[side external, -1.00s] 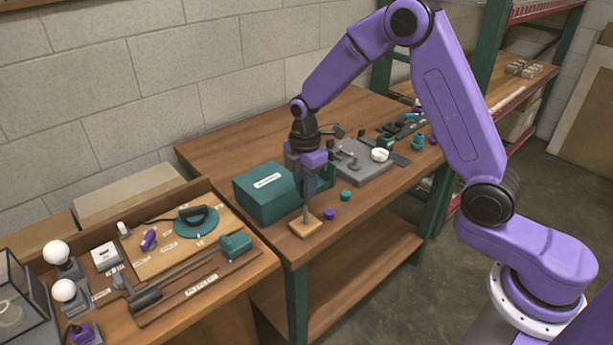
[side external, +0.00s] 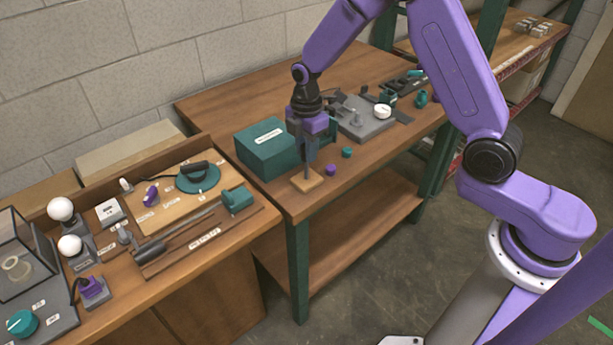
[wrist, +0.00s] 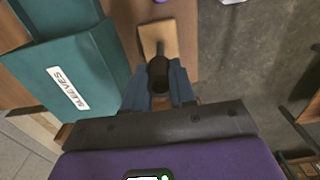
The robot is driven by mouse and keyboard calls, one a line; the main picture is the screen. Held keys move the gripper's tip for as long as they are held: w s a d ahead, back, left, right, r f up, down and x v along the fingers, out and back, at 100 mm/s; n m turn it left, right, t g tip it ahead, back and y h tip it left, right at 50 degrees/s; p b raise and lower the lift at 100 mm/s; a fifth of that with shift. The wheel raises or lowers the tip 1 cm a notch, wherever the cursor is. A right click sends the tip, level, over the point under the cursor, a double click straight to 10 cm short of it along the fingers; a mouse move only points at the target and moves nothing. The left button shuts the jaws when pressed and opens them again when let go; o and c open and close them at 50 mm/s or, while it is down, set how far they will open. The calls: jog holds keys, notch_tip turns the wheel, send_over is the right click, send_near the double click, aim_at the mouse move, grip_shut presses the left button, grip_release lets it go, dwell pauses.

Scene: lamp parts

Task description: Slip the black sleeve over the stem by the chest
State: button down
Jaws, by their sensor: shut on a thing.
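The teal chest (side external: 268,150), labelled SLEEVES in the wrist view (wrist: 65,85), stands on the bench. Beside it is a square wooden base (side external: 308,181) with a thin upright stem (side external: 306,171); the stem also shows in the wrist view (wrist: 160,47). My gripper (side external: 308,156) points down right above this base. In the wrist view its blue fingers (wrist: 159,88) are shut on the black sleeve (wrist: 159,74). The sleeve lines up closely with the stem, whose upper part is hidden by it. I cannot tell whether the sleeve is around the stem.
A purple cap (side external: 331,170) and a teal cap (side external: 346,152) lie to the right of the base. A grey fixture plate (side external: 366,126) with a white knob is behind them. The front bench (side external: 222,249) holds bulbs, a board and rods. The bench's front edge is close.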

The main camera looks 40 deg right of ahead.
aim_at(307, 178)
jog(key=shift+f, duration=0.1)
jog(key=shift+f, duration=1.9)
jog(key=shift+f, duration=1.4)
dwell(1.5)
jog(key=c, duration=0.8)
grip_release()
jog(key=shift+c, duration=0.2)
jog(key=shift+r, duration=0.1)
